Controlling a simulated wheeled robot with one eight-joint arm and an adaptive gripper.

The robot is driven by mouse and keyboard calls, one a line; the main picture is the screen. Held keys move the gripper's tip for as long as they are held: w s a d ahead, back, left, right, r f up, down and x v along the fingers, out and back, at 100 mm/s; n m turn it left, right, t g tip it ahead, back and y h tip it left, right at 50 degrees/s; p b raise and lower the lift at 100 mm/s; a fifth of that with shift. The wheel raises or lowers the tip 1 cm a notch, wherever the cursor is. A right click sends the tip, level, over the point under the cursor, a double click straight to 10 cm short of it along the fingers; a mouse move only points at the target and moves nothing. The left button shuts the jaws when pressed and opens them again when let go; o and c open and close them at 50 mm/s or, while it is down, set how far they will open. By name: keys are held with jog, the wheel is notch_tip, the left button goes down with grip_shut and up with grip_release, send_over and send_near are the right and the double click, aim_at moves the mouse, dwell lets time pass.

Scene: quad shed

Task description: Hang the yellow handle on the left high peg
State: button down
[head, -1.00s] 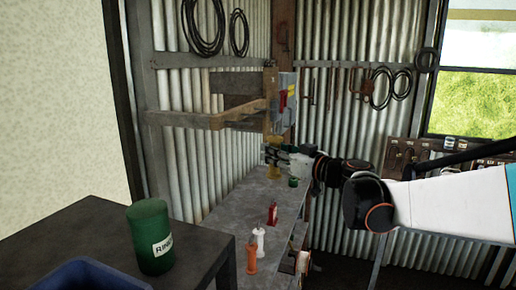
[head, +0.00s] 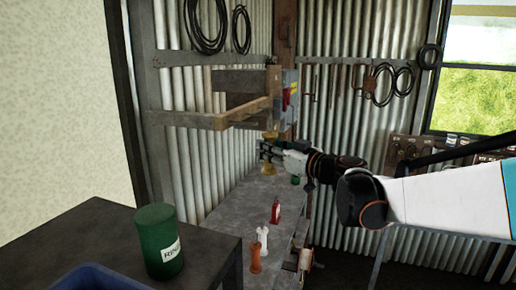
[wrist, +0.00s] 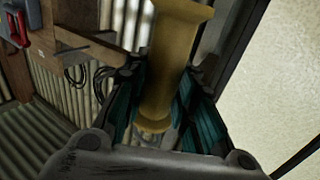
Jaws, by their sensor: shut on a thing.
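The yellow handle (wrist: 168,62) is a spool-like grip with flared ends. In the wrist view it stands between the two dark teal-padded fingers of my gripper (wrist: 160,108), which are shut on it. In the head view my gripper (head: 264,151) holds the handle (head: 270,168) above the grey bench, with the ends of the handle showing above and below the fingers. The handle looks roughly upright there. It is in front of the wooden post and below the level of the wooden rail. I cannot make out the left high peg in either view.
A wooden rail frame (head: 230,120) juts from the corrugated wall close to my gripper. A grey box with a red switch (head: 290,92) is on the post. Red (head: 275,211), white (head: 262,237) and orange (head: 254,258) handles stand on the bench (head: 232,212). A green can (head: 158,242) stands nearer.

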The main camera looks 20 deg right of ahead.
jog(key=w+a+f+b, duration=0.1)
jog(key=w+a, duration=0.2)
jog(key=a, duration=0.2)
jog(key=shift+w+f, duration=0.2)
jog(key=shift+w, duration=0.2)
dwell(0.5)
jog(key=shift+a, duration=0.15)
dwell(0.5)
jog(key=c, duration=1.2)
grip_release()
jog(key=shift+c, duration=0.2)
